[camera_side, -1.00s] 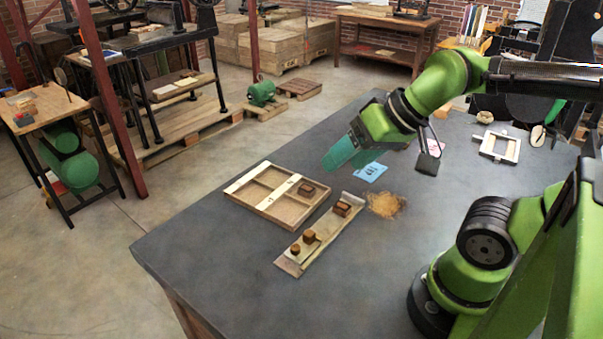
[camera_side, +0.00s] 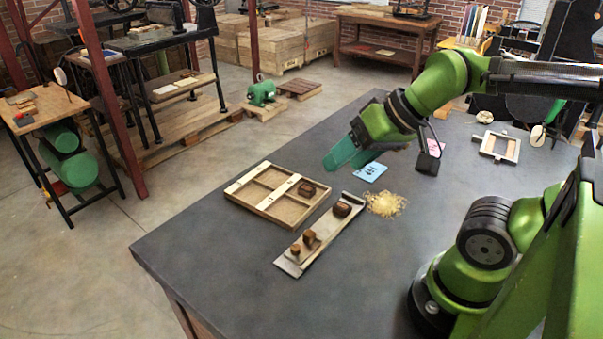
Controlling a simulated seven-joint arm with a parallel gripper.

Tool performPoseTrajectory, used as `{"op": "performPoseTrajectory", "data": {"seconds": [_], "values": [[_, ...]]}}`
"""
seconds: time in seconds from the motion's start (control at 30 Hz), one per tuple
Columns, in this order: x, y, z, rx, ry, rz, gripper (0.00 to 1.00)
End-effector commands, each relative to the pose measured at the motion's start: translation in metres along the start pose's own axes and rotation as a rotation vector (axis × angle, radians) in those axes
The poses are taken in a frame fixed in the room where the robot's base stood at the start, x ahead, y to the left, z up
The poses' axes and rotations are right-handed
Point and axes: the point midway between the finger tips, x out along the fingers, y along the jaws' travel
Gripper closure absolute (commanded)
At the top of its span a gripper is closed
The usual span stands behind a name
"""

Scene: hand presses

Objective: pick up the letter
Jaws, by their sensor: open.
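Several small brown blocks look like the letters. One block (camera_side: 307,189) lies in the right part of a shallow wooden tray (camera_side: 247,207) with dividers. Another block (camera_side: 341,209) sits at the far end of a narrow composing board (camera_side: 322,240). Two smaller blocks sit near its close end, one of them here (camera_side: 309,238). I cannot tell which block is the task's letter. My gripper (camera_side: 338,164) has teal fingers and is open and empty. It hangs above the table, behind and above the tray and board in the picture, touching no block.
A pale tangle of shavings (camera_side: 385,204) lies beside the board. A blue card (camera_side: 369,172) lies below my gripper. A wooden frame (camera_side: 498,146) lies at the back right. The dark table (camera_side: 225,255) is clear at the front and left.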

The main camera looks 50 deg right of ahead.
Motion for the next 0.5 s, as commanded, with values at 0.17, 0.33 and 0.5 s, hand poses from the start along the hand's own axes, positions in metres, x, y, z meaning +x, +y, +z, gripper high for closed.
{"op": "performPoseTrajectory", "data": {"seconds": [0.17, 0.33, 0.5], "values": [[0.010, 0.008, -0.001, 0.028, -0.034, 0.029, 0.38], [0.034, 0.031, -0.026, 0.063, -0.138, 0.129, 0.38], [0.064, 0.070, -0.058, -0.009, -0.307, 0.240, 0.38]]}}
